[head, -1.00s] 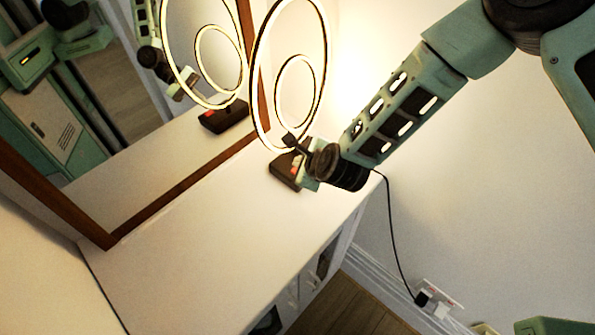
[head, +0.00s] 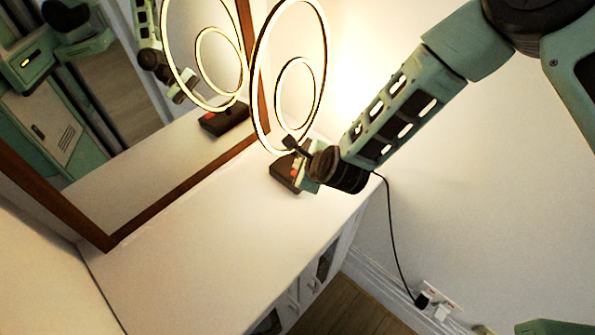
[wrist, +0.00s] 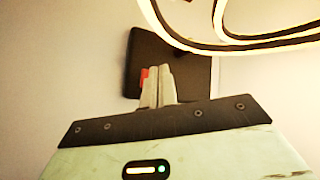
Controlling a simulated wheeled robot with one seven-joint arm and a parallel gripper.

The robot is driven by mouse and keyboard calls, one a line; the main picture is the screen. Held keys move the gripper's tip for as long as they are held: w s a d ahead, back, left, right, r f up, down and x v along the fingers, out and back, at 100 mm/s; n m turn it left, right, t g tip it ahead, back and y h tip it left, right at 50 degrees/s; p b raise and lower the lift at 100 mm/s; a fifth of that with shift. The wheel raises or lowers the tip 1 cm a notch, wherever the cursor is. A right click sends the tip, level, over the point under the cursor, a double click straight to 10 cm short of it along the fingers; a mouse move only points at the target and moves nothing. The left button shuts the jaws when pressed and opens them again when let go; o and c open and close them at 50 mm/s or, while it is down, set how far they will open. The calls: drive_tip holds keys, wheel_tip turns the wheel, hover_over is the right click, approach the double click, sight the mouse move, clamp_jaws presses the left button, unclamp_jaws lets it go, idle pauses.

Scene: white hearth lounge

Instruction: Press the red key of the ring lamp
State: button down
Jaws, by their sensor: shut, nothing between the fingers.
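The ring lamp (head: 325,62) stands on the white cabinet top, with a large and a small ring, both glowing. Its dark base (head: 283,177) is partly hidden by my gripper in the head view. In the wrist view the base (wrist: 196,78) lies ahead of the fingers. The red key (wrist: 145,74) shows as a small strip just left of the fingertips, partly covered by them. My gripper (wrist: 158,72) is shut and empty, its fingertips over the base right beside the key. In the head view my gripper (head: 302,172) is at the base; contact cannot be told.
A wood-framed mirror (head: 100,215) leans behind the cabinet and reflects the lamp and my body. The white cabinet top (head: 200,250) is clear in front. A black cord (head: 392,235) runs down the right side to a wall socket (head: 440,295).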

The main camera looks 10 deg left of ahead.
drive_tip(key=shift+f, duration=0.15)
idle(0.7)
drive_tip(key=shift+f+b, duration=0.3)
drive_tip(key=shift+b, duration=0.2)
drive_tip(key=shift+f+b, duration=0.45)
idle(0.5)
drive_tip(key=shift+r, duration=0.1)
drive_tip(key=shift+r+p, duration=0.5)
drive_tip(key=shift+r, duration=0.3)
drive_tip(key=shift+r+p, duration=1.6)
drive_tip(key=shift+r, duration=0.95)
drive_tip(key=shift+f, duration=0.1)
